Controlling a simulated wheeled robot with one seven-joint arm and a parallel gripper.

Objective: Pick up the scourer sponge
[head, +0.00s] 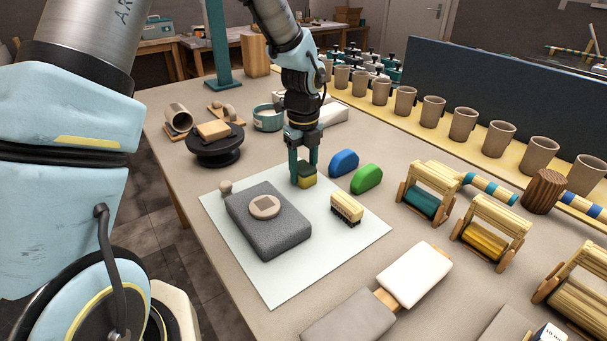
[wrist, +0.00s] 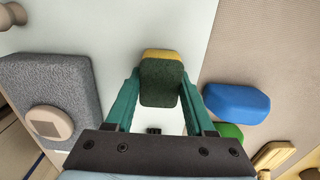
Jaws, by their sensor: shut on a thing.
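The scourer sponge (head: 307,176) is a small block, yellow with a dark green scouring face. It is at the far right part of the pale mat (head: 280,288). In the wrist view the sponge (wrist: 160,82) shows its dark green face with a yellow edge beyond. My gripper (head: 304,170) points down, its teal fingers on either side of the sponge and shut on it. In the wrist view the fingers of my gripper (wrist: 159,92) touch its two sides. I cannot tell whether the sponge is resting on the mat or slightly above it.
A grey textured block (head: 285,237) with a round piece on top lies left of the gripper. Blue (head: 344,162) and green (head: 367,179) rounded pieces lie close on the right. A brush (head: 346,208) sits nearer. A row of cups (head: 463,124) stands behind.

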